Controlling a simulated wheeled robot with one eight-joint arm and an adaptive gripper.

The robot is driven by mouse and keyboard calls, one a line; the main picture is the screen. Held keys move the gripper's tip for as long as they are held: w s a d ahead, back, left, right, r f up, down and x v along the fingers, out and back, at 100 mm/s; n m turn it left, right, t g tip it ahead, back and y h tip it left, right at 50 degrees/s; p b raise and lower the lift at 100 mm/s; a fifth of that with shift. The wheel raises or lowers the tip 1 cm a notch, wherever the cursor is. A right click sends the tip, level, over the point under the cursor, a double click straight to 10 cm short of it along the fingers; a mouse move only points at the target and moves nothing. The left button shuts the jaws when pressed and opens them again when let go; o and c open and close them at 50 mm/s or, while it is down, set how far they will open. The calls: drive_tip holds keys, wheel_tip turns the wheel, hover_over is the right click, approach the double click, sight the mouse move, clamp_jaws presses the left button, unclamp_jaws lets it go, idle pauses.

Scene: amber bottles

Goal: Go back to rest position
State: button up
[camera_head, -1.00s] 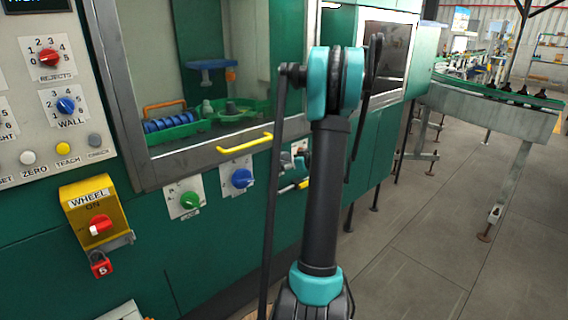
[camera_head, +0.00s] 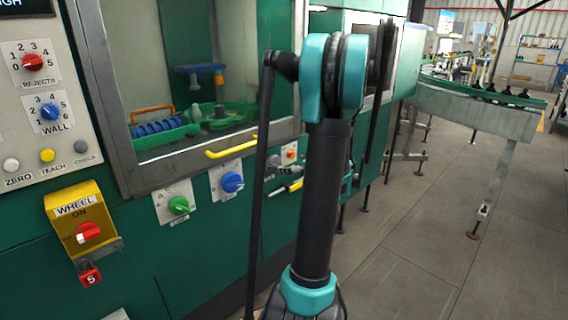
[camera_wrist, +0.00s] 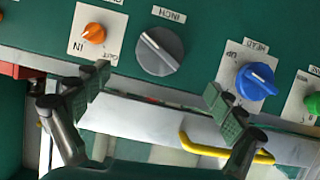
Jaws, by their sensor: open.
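My gripper (camera_wrist: 158,82) is open in the wrist view, one finger at the left and one at the right, with nothing between them. It faces the green panel, whose labels look upside down. A grey INCH knob (camera_wrist: 160,50) is just above the gap between the fingertips. An orange IN/OUT knob (camera_wrist: 94,33) is above the left finger. A blue HEAD knob (camera_wrist: 256,81) is close beside the right finger. No touch is clear. In the head view my arm stands in the middle and I cannot make out the gripper's fingers.
The green machine (camera_head: 215,262) fills the left and centre, with a yellow handle (camera_head: 231,147) on its window door. A yellow WHEEL switch box (camera_head: 82,225) with a red padlock (camera_head: 90,277) juts out at left. A conveyor (camera_head: 480,112) stands at right. Grey floor (camera_head: 400,255) is free between.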

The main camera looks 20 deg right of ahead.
drive_tip(key=s+a+f+g, duration=0.2)
drive_tip(key=s+a, duration=0.1)
drive_tip(key=a, duration=0.4)
drive_tip(key=s+a+f+m+g, duration=0.1)
drive_tip(key=s+a+f+g, duration=0.1)
drive_tip(key=s+a, duration=0.3)
drive_tip(key=s+a+f+g, duration=0.1)
drive_tip(key=s+a+g, duration=0.1)
drive_tip(key=a, duration=0.6)
drive_tip(key=s+a+f+m+g+h, duration=0.1)
drive_tip(key=s+a+f+h, duration=0.1)
drive_tip(key=s, duration=0.7)
drive_tip(key=s+a+f+m+g+h, duration=0.1)
drive_tip(key=s+a+f+m+h, duration=0.1)
drive_tip(key=s+f, duration=0.3)
drive_tip(key=s, duration=0.3)
drive_tip(key=shift+s+a+g, duration=0.25)
drive_tip(key=shift+s+g, duration=0.1)
drive_tip(key=shift+g, duration=0.05)
